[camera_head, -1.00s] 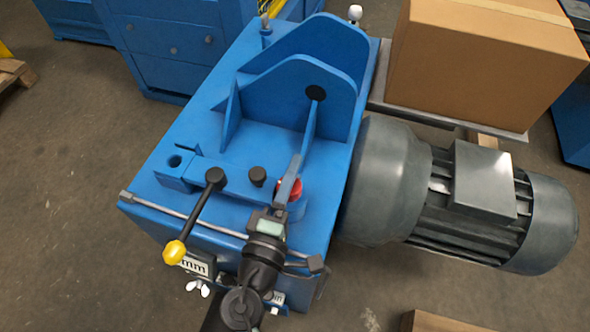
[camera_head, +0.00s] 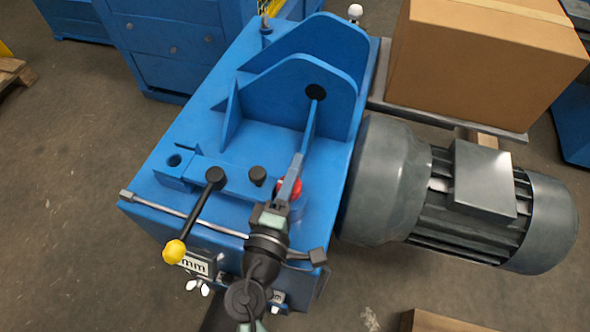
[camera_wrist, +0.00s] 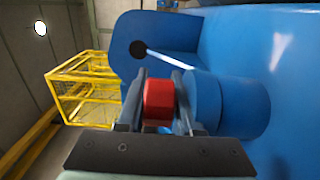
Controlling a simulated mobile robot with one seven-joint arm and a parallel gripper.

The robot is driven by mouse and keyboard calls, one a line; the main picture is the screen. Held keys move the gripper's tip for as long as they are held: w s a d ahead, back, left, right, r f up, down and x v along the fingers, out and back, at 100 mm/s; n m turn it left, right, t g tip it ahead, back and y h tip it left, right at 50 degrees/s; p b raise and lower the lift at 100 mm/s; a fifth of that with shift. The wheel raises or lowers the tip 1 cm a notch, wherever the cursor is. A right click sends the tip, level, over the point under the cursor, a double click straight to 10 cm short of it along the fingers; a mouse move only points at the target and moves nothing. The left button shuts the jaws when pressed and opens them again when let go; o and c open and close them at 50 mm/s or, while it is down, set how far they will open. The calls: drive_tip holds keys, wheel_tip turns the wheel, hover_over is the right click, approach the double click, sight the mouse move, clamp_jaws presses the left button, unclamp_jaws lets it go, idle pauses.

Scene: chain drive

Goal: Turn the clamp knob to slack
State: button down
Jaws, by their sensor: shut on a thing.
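The red clamp knob (camera_head: 297,184) is at the front right of the blue machine housing (camera_head: 215,115), partly hidden by my gripper. In the wrist view the red knob (camera_wrist: 158,99) sits between the two fingers of my gripper (camera_wrist: 159,84), beside a blue round boss (camera_wrist: 232,106). My gripper (camera_head: 291,182) also shows in the head view, reaching up from the front edge, and is shut on the knob. How far the knob is turned cannot be told.
A lever with a yellow grip (camera_head: 175,251) stands left of my arm, near a black knob (camera_head: 258,176). A grey motor (camera_head: 480,200) juts out at right. A cardboard box (camera_head: 480,65) stands behind it. The wrist view shows a yellow cage (camera_wrist: 85,85).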

drive_tip(key=shift+y, duration=0.3)
drive_tip(key=shift+a+n+t+y, duration=0.2)
drive_tip(key=shift+n+y, duration=0.6)
drive_tip(key=shift+y, duration=0.3)
drive_tip(key=shift+a+n+t+y, duration=0.2)
drive_tip(key=shift+n+y, duration=0.6)
drive_tip(key=shift+y, duration=0.3)
drive_tip(key=c, duration=0.6)
unclamp_jaws()
drive_tip(key=shift+o, duration=0.2)
drive_tip(key=s+b, duration=0.1)
drive_tip(key=s, duration=0.3)
drive_tip(key=s+b, duration=0.2)
drive_tip(key=s, duration=0.2)
drive_tip(key=s+b, duration=0.2)
drive_tip(key=s, duration=0.1)
drive_tip(key=shift+s+a+f, duration=0.2)
drive_tip(key=shift+s+a, duration=0.05)
drive_tip(key=shift+s, duration=0.15)
drive_tip(key=shift+s+r+b, duration=0.2)
drive_tip(key=shift+s+b, duration=0.3)
drive_tip(key=shift+s, duration=0.05)
